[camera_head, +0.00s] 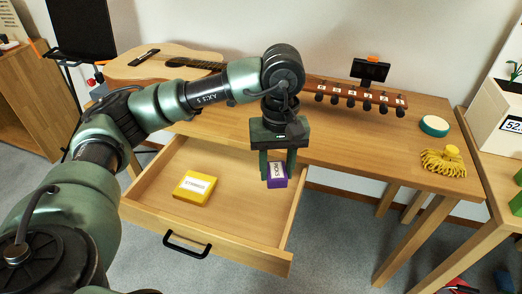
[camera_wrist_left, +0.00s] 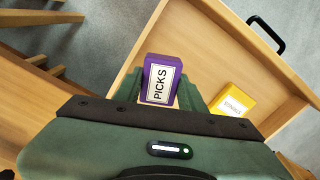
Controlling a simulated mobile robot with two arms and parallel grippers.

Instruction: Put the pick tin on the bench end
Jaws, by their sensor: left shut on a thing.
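The pick tin (camera_head: 277,176) is a small purple box with a white label. It also shows in the left wrist view (camera_wrist_left: 161,79), where the label reads PICKS. My left gripper (camera_head: 276,166) points down and is shut on the tin, with one finger on each side. It holds the tin over the right part of the open drawer (camera_head: 235,190); its exact height is hard to tell. The wooden bench (camera_head: 350,153) stands behind and to the right of the tin, and its right end (camera_head: 440,118) is in view. My right gripper is not in view.
A yellow labelled box (camera_head: 195,188) lies in the drawer. On the bench are a guitar (camera_head: 150,64), a rack with several pegs (camera_head: 355,94), a green-rimmed roll (camera_head: 434,126) and a yellow coil (camera_head: 443,163). The bench top between rack and coil is clear.

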